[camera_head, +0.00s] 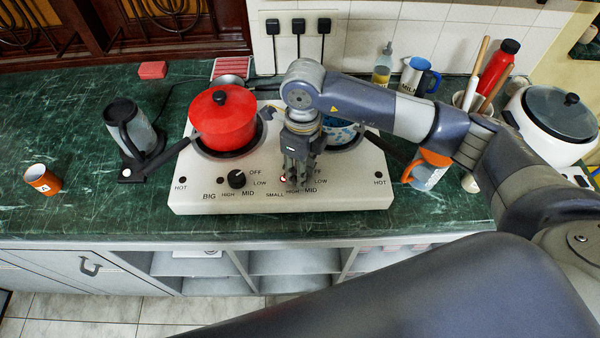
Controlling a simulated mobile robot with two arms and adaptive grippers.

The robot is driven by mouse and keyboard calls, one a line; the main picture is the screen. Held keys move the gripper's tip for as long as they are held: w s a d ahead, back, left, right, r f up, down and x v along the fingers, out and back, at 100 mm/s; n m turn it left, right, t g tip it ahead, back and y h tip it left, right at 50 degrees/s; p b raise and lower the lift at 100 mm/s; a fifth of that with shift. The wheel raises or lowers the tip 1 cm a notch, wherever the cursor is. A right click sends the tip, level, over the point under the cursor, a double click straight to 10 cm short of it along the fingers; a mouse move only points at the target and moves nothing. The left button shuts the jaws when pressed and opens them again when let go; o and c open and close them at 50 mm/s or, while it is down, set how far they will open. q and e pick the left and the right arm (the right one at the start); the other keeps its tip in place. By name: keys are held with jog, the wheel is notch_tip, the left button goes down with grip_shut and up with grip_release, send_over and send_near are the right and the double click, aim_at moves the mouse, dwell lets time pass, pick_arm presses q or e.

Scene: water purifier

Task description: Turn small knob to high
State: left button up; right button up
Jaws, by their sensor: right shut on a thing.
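A white two-burner stove (210,190) stands on the green counter. Its front panel has a black knob (237,179) marked BIG on the left, with OFF, LOW, MID and HIGH around it. The small knob, on the right of the panel beside the word SMALL, is hidden behind my right gripper (296,182). My right gripper points down at that spot, shut on the small knob. A small red light shows beside its fingertips. The small knob's setting cannot be seen. My left gripper is not in view.
A red pot (222,118) sits on the left burner, and a blue patterned pot (341,131) is partly behind my right gripper. A pitcher (131,128), an orange cup (42,179) and an orange-topped mug (428,169) stand beside the stove. A white cooker (555,120) is at right.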

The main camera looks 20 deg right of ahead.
jog(key=m+b, duration=0.3)
jog(key=m, duration=0.3)
jog(key=shift+f, duration=0.1)
jog(key=m+b, duration=0.1)
jog(key=m, duration=0.2)
jog(key=shift+m, duration=0.4)
jog(key=shift+m+t+b, duration=0.3)
jog(key=shift+m+b, duration=0.15)
jog(key=shift+m, duration=0.95)
jog(key=o, duration=1.1)
jog(key=shift+s, duration=0.1)
